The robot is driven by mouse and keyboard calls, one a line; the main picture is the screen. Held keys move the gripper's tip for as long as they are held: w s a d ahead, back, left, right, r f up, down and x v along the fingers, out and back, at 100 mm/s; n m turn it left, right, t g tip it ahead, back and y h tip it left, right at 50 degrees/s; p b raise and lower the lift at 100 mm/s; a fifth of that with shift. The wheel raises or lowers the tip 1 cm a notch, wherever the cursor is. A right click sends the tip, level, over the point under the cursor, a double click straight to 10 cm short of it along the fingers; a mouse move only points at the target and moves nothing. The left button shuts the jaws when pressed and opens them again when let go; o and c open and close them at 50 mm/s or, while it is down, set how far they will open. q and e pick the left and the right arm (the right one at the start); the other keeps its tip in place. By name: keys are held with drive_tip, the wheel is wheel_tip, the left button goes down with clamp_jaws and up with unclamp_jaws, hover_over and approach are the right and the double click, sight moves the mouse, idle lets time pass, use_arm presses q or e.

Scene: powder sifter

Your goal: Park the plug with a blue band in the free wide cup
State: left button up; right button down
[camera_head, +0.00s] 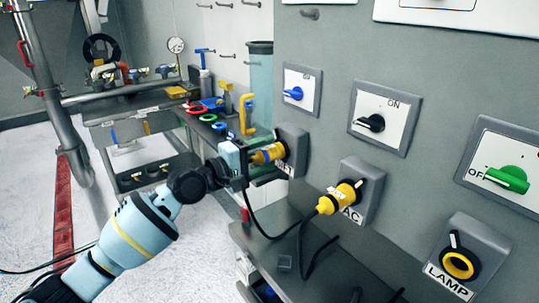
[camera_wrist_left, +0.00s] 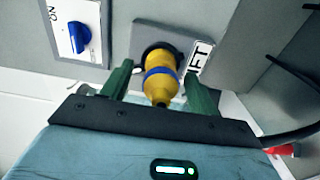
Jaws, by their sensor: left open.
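The yellow plug with a blue band (camera_head: 268,154) sits in a grey wall socket (camera_head: 293,143) whose label is partly hidden in the head view. In the left wrist view the plug (camera_wrist_left: 160,84) points toward me, and the label reads "FT" in part. My left gripper (camera_head: 264,160) is open, with its green fingers on either side of the plug; it also shows in the left wrist view (camera_wrist_left: 158,86). I cannot tell whether the fingers touch it. My right gripper is out of view.
Another yellow plug (camera_head: 341,196) sits in the "AC" socket, its black cable hanging over the ledge (camera_head: 325,277). The LAMP socket (camera_head: 460,264) has a yellow ring. Blue (camera_head: 293,93), black (camera_head: 370,123) and green (camera_head: 507,178) switches line the wall. A cluttered bench (camera_head: 120,105) stands behind.

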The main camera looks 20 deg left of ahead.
sight(252, 160)
use_arm(q)
drive_tip(key=shift+w+d, duration=0.35)
drive_tip(key=shift+w, duration=0.15)
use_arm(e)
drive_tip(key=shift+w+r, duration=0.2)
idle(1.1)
use_arm(q)
drive_tip(key=c, duration=1.3)
drive_tip(key=shift+s+a, duration=0.1)
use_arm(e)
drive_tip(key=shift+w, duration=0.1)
use_arm(q)
drive_tip(key=shift+s+a+p, duration=0.3)
drive_tip(key=shift+s+a, duration=0.1)
drive_tip(key=shift+s, duration=0.1)
drive_tip(key=shift+p+v, duration=0.35)
drive_tip(key=shift+v, duration=1.9)
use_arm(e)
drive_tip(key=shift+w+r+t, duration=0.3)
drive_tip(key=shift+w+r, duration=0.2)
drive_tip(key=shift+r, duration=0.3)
